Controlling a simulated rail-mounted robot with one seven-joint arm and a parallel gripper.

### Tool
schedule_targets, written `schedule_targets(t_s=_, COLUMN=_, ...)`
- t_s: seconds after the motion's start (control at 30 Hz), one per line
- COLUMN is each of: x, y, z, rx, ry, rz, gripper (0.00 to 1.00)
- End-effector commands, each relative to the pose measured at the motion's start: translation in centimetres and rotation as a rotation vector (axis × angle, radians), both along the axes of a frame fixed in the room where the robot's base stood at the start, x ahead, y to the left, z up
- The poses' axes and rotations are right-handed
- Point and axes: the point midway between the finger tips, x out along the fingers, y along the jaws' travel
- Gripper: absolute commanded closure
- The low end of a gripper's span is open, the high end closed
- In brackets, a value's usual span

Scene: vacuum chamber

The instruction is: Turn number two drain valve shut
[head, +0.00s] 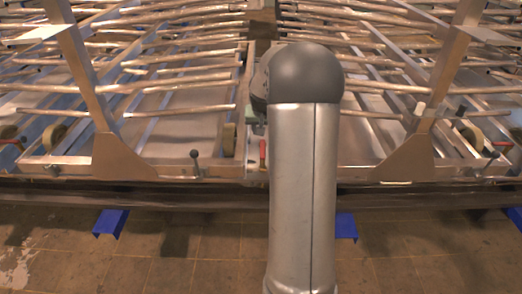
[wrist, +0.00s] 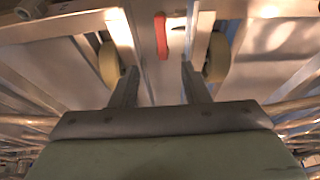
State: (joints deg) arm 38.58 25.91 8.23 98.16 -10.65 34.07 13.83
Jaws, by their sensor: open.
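A red valve handle (head: 262,153) shows in the head view just left of my arm, at the near edge of the metal frame. It also shows in the wrist view (wrist: 161,37), at top centre, pointing lengthwise away from me. No number can be read on it. My gripper (wrist: 159,68) is open and empty, its two fingers apart. In the wrist view the red handle appears beyond the fingertips, roughly in line with the gap between them. The fingers do not appear to touch it. In the head view my arm hides most of the gripper.
Tan wheels stand left (wrist: 109,63) and right (wrist: 215,57) of the fingers, close by. Metal tubes (head: 190,76) and slanted uprights (head: 85,75) fill the racks on both sides. A black-knobbed lever (head: 195,155) stands at left.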

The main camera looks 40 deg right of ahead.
Motion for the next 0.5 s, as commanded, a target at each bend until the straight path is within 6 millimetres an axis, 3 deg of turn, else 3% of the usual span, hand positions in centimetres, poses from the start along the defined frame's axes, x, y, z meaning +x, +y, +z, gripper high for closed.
schedule_targets(t_s=0.5, x=3.3, y=-2.5, z=-10.5, rx=0.002, ry=0.003, rz=0.001, gripper=0.58)
